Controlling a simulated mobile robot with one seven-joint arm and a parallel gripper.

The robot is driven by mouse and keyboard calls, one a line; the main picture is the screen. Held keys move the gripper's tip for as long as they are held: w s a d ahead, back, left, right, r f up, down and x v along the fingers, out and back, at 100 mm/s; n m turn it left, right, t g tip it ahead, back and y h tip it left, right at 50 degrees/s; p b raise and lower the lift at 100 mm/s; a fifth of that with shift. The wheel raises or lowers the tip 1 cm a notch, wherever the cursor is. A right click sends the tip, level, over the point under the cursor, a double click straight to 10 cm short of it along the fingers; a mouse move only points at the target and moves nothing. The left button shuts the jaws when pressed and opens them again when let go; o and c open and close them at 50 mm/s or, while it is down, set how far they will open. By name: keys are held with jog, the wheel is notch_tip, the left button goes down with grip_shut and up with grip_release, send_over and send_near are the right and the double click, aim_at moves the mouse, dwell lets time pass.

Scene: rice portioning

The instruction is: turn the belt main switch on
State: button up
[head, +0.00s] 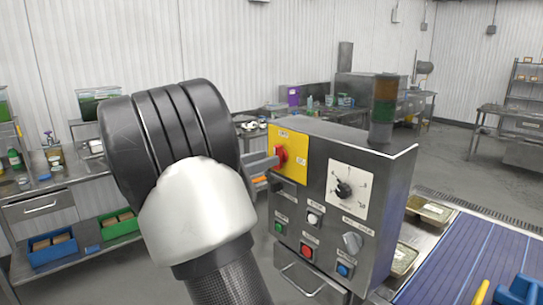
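The control box (335,170) is a grey metal cabinet in the middle of the head view. The red rotary main switch (281,156) sits on a yellow plate (297,151) at the upper left of its front panel. My arm's dark and white links fill the left centre of the view. A grey finger of my gripper (262,164) shows past the arm, close to the left side of the red switch. Most of the gripper is hidden behind my arm, so its opening and any contact with the switch cannot be told.
The panel also carries a black dial (344,189), a grey knob (352,242), and green, white, red and blue buttons. A stack light (383,108) stands on top. A blue conveyor belt (470,260) lies at right. Metal trays (430,210) sit between box and belt.

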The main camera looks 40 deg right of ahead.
jog(key=d, duration=0.3)
jog(key=shift+w+d, duration=0.15)
jog(key=shift+d, duration=0.05)
grip_shut()
